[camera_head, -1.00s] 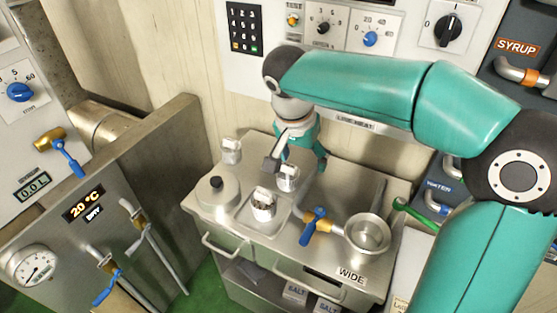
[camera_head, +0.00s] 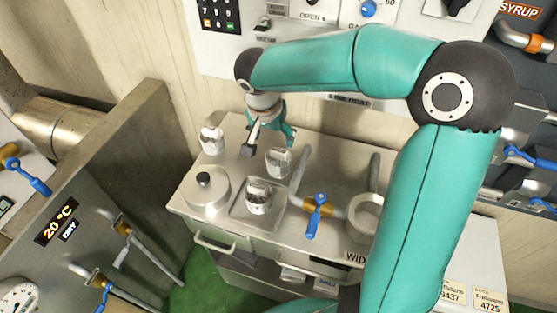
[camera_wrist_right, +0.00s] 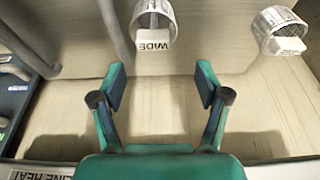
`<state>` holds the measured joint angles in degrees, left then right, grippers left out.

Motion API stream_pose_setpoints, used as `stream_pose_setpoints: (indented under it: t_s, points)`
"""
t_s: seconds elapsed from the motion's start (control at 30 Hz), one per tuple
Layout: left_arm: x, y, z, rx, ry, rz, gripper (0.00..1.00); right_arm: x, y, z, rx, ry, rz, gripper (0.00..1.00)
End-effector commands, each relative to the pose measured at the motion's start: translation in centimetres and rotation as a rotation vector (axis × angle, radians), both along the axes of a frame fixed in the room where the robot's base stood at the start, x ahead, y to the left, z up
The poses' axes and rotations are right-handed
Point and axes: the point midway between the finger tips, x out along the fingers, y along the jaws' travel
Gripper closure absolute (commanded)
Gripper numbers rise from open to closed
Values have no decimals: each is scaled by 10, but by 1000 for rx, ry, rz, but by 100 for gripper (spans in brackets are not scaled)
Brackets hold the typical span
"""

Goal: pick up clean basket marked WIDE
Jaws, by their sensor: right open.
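A metal basket with a tag reading WIDE (camera_wrist_right: 152,42) is ahead of my right gripper (camera_wrist_right: 163,82) in the right wrist view, near the top. The fingers are open with nothing between them, and the basket is apart from them. It appears to be the middle basket (camera_head: 278,162) in the head view, on the steel bench just in front of my right gripper (camera_head: 268,147). Another basket (camera_head: 210,140) stands at the back left; it also shows in the right wrist view (camera_wrist_right: 282,28), its tag unreadable. A third basket (camera_head: 259,197) sits in the recessed basin. My left gripper is not in view.
A lidded round pot (camera_head: 206,190) stands at the bench's left. A blue-handled valve (camera_head: 318,212) and pipe are right of the baskets. A round steel pan (camera_head: 366,215) is partly behind my arm, near a bench label, WIDE, partly covered. The wall is close behind the gripper.

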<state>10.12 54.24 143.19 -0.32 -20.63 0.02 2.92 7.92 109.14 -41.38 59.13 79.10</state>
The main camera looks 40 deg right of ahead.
Motion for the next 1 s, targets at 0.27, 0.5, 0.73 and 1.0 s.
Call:
stream_pose_setpoints:
  t_s: [0.27,0.5,0.73,1.0]
  points:
    - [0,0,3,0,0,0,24,0,-5,-18,1,3,0,25]
    - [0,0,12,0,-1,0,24,-3,-14,-50,1,5,-1,25]
    - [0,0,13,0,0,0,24,0,-18,-63,0,-1,0,25]
    - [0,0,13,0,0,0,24,1,-17,-63,1,-2,1,43]
